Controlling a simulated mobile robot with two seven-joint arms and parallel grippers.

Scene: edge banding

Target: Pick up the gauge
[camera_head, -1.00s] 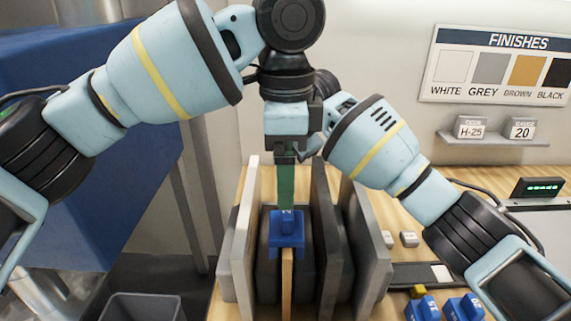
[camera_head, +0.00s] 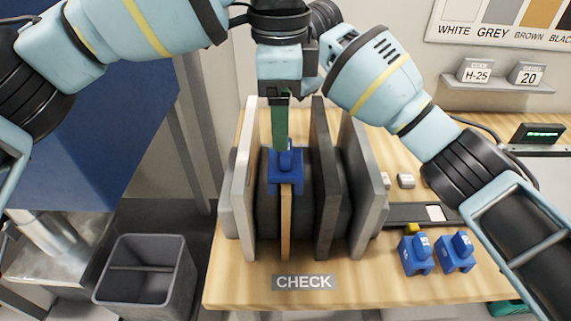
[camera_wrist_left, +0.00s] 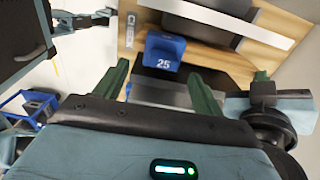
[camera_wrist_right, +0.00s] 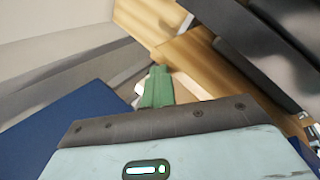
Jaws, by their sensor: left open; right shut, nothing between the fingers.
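A blue gauge (camera_head: 286,172) straddles the top edge of an upright panel with a wood-coloured edge (camera_head: 286,225). In the left wrist view the gauge (camera_wrist_left: 164,52) shows the number 25. My left gripper (camera_head: 281,142) points down just above the gauge; its green fingers are apart, and the gauge shows beyond them. Their contact with it cannot be told. My right gripper (camera_wrist_right: 157,82) is shut and empty in its wrist view; the left arm hides it in the head view. Two more blue gauges (camera_head: 417,254) (camera_head: 456,252) stand on the table at right.
Grey and white upright boards (camera_head: 322,180) flank the panel closely. A CHECK label (camera_head: 304,282) lies in front. A grey bin (camera_head: 146,290) stands at lower left. Signs reading H-25 (camera_head: 475,71) and GAUGE 20 (camera_head: 526,73) sit on a shelf.

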